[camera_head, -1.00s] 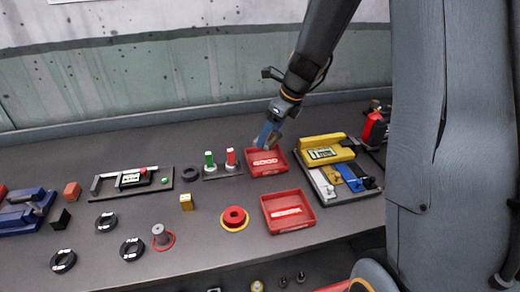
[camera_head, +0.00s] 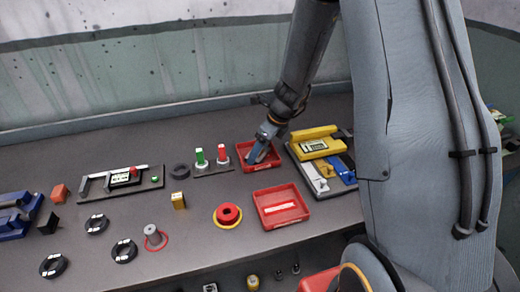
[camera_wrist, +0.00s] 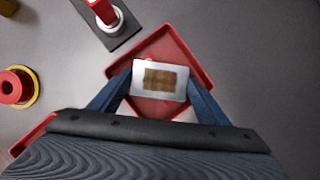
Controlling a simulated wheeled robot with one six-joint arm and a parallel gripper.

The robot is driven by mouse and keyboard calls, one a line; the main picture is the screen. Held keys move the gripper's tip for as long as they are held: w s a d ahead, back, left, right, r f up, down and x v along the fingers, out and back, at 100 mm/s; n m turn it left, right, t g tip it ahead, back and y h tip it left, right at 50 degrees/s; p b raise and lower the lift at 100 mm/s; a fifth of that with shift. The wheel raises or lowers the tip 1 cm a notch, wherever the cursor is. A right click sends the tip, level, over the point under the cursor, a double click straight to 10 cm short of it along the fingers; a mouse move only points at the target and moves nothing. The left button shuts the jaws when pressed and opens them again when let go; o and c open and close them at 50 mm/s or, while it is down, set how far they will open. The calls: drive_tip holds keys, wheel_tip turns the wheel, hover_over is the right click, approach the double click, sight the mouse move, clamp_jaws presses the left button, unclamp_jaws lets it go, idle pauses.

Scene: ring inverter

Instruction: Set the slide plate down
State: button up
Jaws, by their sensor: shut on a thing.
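The slide plate (camera_wrist: 160,80) is a small pale grey plate with a brown patch in its middle. In the wrist view it sits between the two blue fingers of my gripper (camera_wrist: 158,92), which is shut on it. The plate is over the upper red tray (camera_wrist: 190,50), inside its outline. I cannot tell whether it touches the tray floor. In the head view my gripper (camera_head: 257,153) reaches down into that red tray (camera_head: 243,146), and its fingers hide the plate and most of the tray floor.
A second red tray (camera_head: 300,212) with a white label stands in front. A stand with green (camera_head: 200,156) and red (camera_head: 222,152) pegs is just left of the upper tray. A yellow device (camera_head: 318,142) is on the right.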

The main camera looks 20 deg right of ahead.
drive_tip(key=shift+f, duration=0.1)
drive_tip(key=o, duration=1.6)
drive_tip(key=shift+c, duration=0.2)
drive_tip(key=shift+r, duration=0.35)
drive_tip(key=v, duration=1.1)
drive_tip(key=s+a+n+g+h, duration=0.1)
drive_tip(key=s+a+n, duration=0.1)
drive_tip(key=s+n, duration=0.7)
drive_tip(key=s+a+f+n+h, duration=0.1)
drive_tip(key=s+n+h, duration=0.1)
drive_tip(key=s+n, duration=0.8)
drive_tip(key=shift+s+a+f+n+g+b, duration=0.2)
drive_tip(key=shift+a+f+n+g+b, duration=0.2)
drive_tip(key=shift+n, duration=3.6)
